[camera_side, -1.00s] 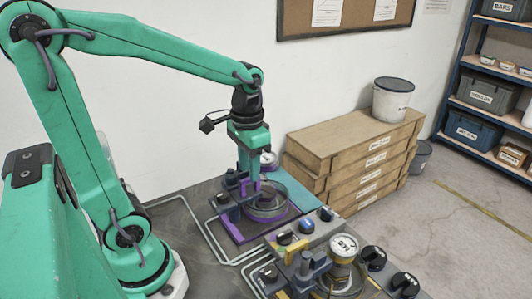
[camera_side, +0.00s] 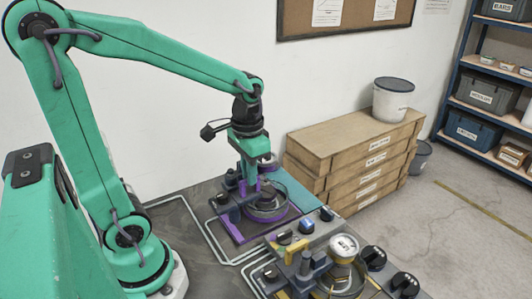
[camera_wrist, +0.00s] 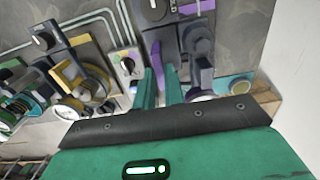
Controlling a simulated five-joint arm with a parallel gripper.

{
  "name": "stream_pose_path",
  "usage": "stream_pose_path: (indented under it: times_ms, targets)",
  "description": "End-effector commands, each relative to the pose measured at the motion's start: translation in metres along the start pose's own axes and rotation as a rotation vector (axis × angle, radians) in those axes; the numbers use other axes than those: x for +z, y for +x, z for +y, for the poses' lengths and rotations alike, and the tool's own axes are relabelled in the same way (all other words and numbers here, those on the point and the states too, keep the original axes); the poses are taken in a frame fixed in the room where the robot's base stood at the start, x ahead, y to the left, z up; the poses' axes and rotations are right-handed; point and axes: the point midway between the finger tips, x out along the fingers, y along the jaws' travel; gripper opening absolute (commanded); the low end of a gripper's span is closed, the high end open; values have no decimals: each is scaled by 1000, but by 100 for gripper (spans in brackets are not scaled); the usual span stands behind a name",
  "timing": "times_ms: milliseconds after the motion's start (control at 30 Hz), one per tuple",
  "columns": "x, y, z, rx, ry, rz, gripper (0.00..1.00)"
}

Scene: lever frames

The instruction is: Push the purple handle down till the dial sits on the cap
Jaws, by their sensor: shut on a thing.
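The purple handle (camera_wrist: 157,58) shows between my two green fingers in the wrist view. In the side view the handle (camera_side: 246,188) stands at the purple-trimmed lever frame. My gripper (camera_side: 248,174) points down over this frame and is shut on the handle; in the wrist view its fingers (camera_wrist: 160,88) stand either side of the handle. A pale round dial (camera_side: 268,160) shows partly behind my gripper. The cap under it is hidden, so I cannot tell whether they touch. A dark round housing with a purple ring (camera_side: 266,212) stands to the right of the handle.
A similar yellow-handled frame (camera_side: 298,252) with a white dial (camera_side: 343,247) stands in front, with black knobs (camera_side: 405,284) beside it. Stacked wooden boxes (camera_side: 350,165) stand behind right, with a white bucket (camera_side: 392,100) on top. Grey pipes (camera_side: 215,243) cross the bench.

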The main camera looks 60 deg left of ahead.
Motion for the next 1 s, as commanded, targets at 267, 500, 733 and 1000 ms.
stream_pose_path:
  times_ms: [267, 500, 733, 1000]
  targets:
    - [-1, 34, 0, 0, 0, -3, 0]
    - [0, 49, 0, 0, 0, 2, 0]
    - [0, 50, 0, 0, 0, -1, 13]
    - [0, 48, 0, 0, 0, 0, 33]
